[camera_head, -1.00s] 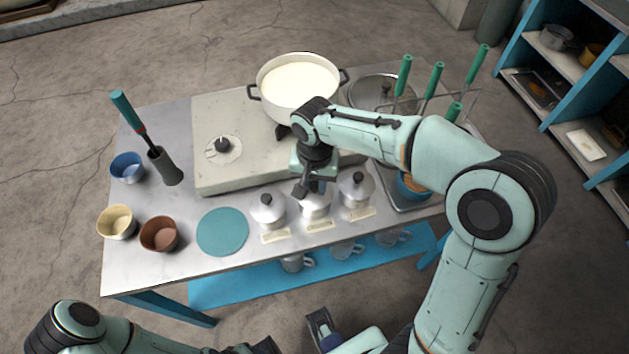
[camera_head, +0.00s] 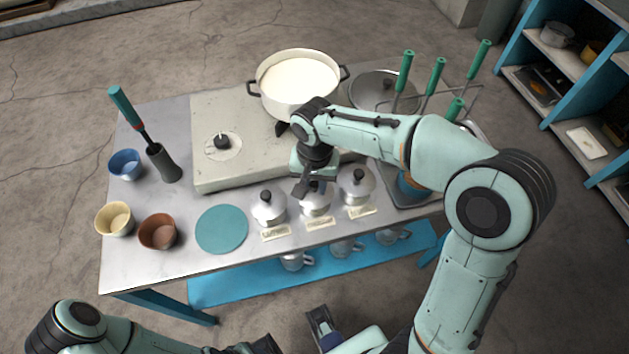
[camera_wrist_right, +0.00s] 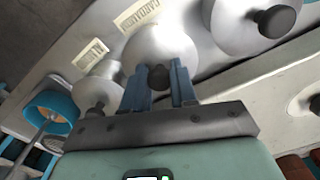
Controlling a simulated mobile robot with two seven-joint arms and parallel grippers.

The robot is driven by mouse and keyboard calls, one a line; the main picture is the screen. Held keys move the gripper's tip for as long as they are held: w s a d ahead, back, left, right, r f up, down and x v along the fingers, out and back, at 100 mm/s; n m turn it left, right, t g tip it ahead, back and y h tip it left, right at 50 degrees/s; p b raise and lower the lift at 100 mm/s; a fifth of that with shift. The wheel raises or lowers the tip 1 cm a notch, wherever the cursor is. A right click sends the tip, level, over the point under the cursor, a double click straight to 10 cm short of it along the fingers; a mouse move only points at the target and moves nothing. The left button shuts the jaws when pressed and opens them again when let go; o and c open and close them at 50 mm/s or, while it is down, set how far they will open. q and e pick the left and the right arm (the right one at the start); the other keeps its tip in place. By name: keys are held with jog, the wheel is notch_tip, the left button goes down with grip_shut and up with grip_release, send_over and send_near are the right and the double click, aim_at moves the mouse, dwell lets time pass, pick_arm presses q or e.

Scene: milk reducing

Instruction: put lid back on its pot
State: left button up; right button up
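Three small silver canisters stand in a row at the front of the table, their lids with black knobs. My right gripper (camera_head: 312,187) is over the middle canister (camera_head: 316,206) and hides part of its top. In the right wrist view, the fingers (camera_wrist_right: 160,85) are close together on either side of the black knob of the silver lid (camera_wrist_right: 158,45), and the knob fills the gap. Whether this lid sits fully down is hard to tell. A large lid (camera_head: 378,90) lies right of the white milk pot (camera_head: 298,85). My left gripper is only partly visible at the bottom edge.
The left canister (camera_head: 268,207) and right canister (camera_head: 356,186) stand close on both sides. A teal round mat (camera_head: 222,229), brown bowl (camera_head: 158,231), cream bowl (camera_head: 115,219) and blue bowl (camera_head: 125,164) are left. Green-handled utensils (camera_head: 436,78) rise at the right.

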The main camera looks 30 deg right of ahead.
jog(key=o, duration=0.4)
pick_arm(q)
jog(key=shift+w+r+p, duration=0.2)
jog(key=shift+r+p, duration=0.4)
jog(key=shift+w+r+p, duration=0.15)
jog(key=shift+r+p, duration=0.45)
pick_arm(e)
notch_tip(320, 180, up, 13)
jog(key=shift+r, duration=0.2)
notch_tip(320, 180, up, 6)
jog(key=p, duration=0.5)
send_over(315, 184)
pick_arm(q)
jog(key=w+r, duration=0.1)
jog(key=r, duration=0.2)
jog(key=w+r, duration=0.1)
jog(key=r, duration=0.1)
jog(key=shift+w+r, duration=0.2)
jog(key=shift+w, duration=0.1)
pick_arm(e)
jog(key=shift+w, duration=0.15)
pick_arm(q)
jog(key=shift+s, duration=0.1)
